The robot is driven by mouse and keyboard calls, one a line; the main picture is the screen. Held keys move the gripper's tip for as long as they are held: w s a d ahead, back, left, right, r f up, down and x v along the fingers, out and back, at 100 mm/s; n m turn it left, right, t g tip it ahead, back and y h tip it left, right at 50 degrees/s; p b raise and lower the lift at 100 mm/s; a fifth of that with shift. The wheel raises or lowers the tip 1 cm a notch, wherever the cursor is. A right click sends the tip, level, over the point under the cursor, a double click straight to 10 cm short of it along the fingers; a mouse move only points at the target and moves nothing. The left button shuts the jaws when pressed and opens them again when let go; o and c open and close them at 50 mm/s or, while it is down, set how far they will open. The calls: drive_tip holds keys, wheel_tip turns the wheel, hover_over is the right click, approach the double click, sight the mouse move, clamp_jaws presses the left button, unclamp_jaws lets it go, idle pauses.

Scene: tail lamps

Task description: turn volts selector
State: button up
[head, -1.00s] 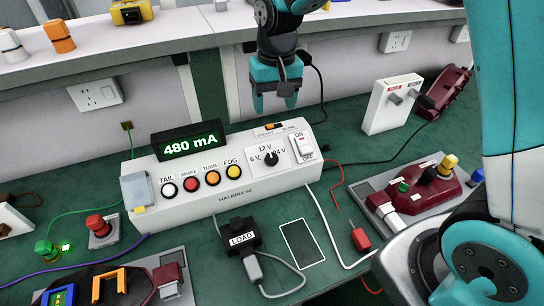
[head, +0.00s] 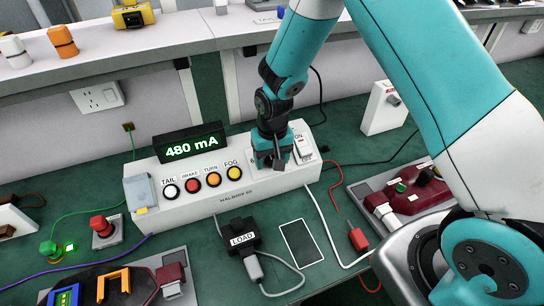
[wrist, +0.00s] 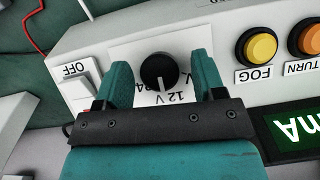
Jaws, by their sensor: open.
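The volts selector is a round black knob (wrist: 159,72) on a white label plate. In the wrist view its pale pointer mark faces the 12 V print, seen upside down. My gripper (wrist: 160,75) is open, with one teal finger on each side of the knob and a gap visible on both sides. In the head view my gripper (head: 272,160) is over the selector area of the white tester box (head: 232,203) and hides the knob and most of its label. The display (head: 192,148) reads 480 mA.
The white ON/OFF rocker switch (head: 304,147) is close to the right of my gripper. The yellow FOG button (head: 233,173) is to its left, beside several other buttons. A black LOAD block (head: 241,237) with cables lies in front of the box.

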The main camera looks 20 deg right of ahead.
drive_tip(key=c, duration=0.9)
drive_tip(key=shift+n, duration=0.3)
drive_tip(key=n+h, duration=0.1)
drive_tip(key=n, duration=0.1)
drive_tip(key=n+h, duration=0.2)
drive_tip(key=shift+a+n+t, duration=0.2)
drive_tip(key=shift+n+t, duration=0.1)
drive_tip(key=shift+n, duration=0.1)
drive_tip(key=n+h, duration=0.1)
drive_tip(key=n, duration=0.1)
drive_tip(key=n+t+h, duration=0.1)
drive_tip(key=n, duration=0.2)
drive_tip(key=shift+s+t, duration=0.1)
drive_tip(key=shift+t, duration=0.2)
drive_tip(key=o, duration=0.9)
